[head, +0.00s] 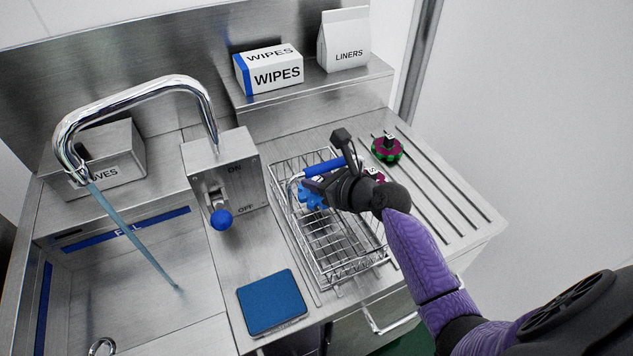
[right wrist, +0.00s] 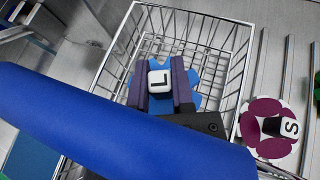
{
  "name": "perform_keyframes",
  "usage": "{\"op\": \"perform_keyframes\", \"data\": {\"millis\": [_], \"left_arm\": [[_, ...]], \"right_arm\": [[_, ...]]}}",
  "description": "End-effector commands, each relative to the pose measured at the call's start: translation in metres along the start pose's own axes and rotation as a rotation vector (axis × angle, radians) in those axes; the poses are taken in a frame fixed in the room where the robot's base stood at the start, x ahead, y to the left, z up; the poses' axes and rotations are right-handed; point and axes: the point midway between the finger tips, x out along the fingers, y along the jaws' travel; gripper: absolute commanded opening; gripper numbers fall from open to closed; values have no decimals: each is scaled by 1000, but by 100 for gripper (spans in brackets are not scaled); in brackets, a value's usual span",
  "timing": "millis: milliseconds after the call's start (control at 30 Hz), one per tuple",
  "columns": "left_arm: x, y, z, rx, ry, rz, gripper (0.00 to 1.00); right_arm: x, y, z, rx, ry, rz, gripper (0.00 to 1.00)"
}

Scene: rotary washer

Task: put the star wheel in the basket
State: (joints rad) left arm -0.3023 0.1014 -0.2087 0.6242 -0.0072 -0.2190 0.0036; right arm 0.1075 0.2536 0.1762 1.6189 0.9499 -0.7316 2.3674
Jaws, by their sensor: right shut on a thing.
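The wire basket (head: 345,272) stands on the steel counter; its rim also shows in the right wrist view (right wrist: 245,70). My right gripper (head: 315,188) is shut on the knob, marked L, of a blue star-shaped wheel (head: 308,198). In the right wrist view the gripper (right wrist: 160,85) has its pads on either side of the knob, and the blue star wheel (right wrist: 203,97) shows below, over the basket's interior. I cannot tell whether it touches the basket floor. A magenta and white wheel marked S (right wrist: 262,148) lies outside the basket's right side. My left gripper is not in view.
A blue handle bar (head: 324,167) crosses the basket's back part. A green and magenta wheel (head: 387,150) sits on the ribbed drainboard (head: 455,215). A switch box with blue-knobbed lever (head: 221,218), a faucet (head: 130,92) and a blue pad (head: 271,301) are left of the basket.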

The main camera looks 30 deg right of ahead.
Motion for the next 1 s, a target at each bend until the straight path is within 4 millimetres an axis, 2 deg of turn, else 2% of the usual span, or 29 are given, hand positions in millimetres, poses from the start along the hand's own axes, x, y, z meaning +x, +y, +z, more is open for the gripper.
{"op": "perform_keyframes", "data": {"millis": [533,567,700,733,1000], "left_arm": [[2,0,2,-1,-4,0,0],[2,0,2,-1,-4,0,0],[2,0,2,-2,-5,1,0],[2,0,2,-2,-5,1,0],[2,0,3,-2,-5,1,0]], "right_arm": [[4,0,-11,0,-1,-1,0],[4,0,-11,0,-1,0,31],[4,0,-10,0,-1,0,60],[4,0,-10,0,-1,0,64],[4,0,-10,0,-1,0,64]]}}
